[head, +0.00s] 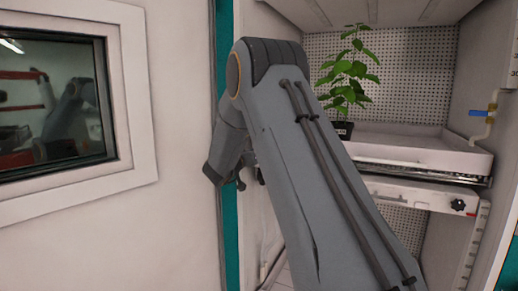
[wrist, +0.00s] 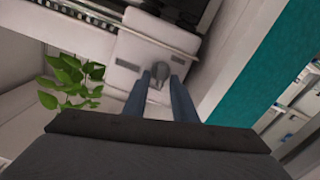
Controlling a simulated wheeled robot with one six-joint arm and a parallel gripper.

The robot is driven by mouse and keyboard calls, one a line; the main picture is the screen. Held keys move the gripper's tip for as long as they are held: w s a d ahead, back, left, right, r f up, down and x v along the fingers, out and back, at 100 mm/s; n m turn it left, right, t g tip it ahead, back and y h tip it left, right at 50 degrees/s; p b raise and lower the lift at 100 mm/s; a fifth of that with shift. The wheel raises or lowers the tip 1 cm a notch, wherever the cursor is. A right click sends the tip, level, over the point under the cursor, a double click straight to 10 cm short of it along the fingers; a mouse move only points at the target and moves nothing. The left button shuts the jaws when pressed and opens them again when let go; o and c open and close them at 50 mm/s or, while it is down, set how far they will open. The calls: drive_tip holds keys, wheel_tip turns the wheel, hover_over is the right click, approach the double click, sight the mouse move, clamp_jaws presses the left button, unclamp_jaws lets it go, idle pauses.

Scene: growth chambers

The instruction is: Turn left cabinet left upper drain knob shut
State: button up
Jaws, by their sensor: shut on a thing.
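My gripper (wrist: 160,84) is shut on a grey knob (wrist: 157,72) in the wrist view, with one blue-grey finger on each side of it. The knob sits on a white panel (wrist: 125,50) below a dark rail. In the head view, my gripper's fingers (head: 243,182) show only in part at the left edge of the open cabinet. My arm hides the knob it holds there. How far the knob is turned I cannot tell.
A potted green plant (head: 349,75) stands on a white tray (head: 420,152) in the cabinet. A black knob (head: 458,205) sits on the panel below, and a blue-handled valve (head: 484,113) is on the right wall. A window (head: 55,100) is at left.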

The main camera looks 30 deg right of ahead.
drive_tip(key=n+p, duration=0.2)
drive_tip(key=n, duration=0.1)
drive_tip(key=shift+w+a+n+p, duration=0.1)
drive_tip(key=shift+a+n+p, duration=0.15)
drive_tip(key=shift+n+p, duration=0.15)
drive_tip(key=n+p, duration=0.1)
drive_tip(key=n, duration=0.1)
drive_tip(key=n+p, duration=0.1)
drive_tip(key=n, duration=0.1)
drive_tip(key=shift+w+a+f+n+p, duration=0.1)
drive_tip(key=shift+w+f+n+p, duration=0.05)
drive_tip(key=shift+n+p, duration=0.2)
drive_tip(key=shift+w+a+f+n+p, duration=0.15)
drive_tip(key=shift+n+p, duration=0.5)
drive_tip(key=shift+n, duration=1.05)
drive_tip(key=shift+s+d+f+n+p, duration=0.15)
drive_tip(key=shift+n+p, duration=0.45)
drive_tip(key=shift+n, duration=1.05)
drive_tip(key=shift+w+a+f, duration=0.1)
drive_tip(key=o, duration=0.7)
drive_tip(key=shift+a, duration=0.1)
drive_tip(key=shift+c, duration=0.2)
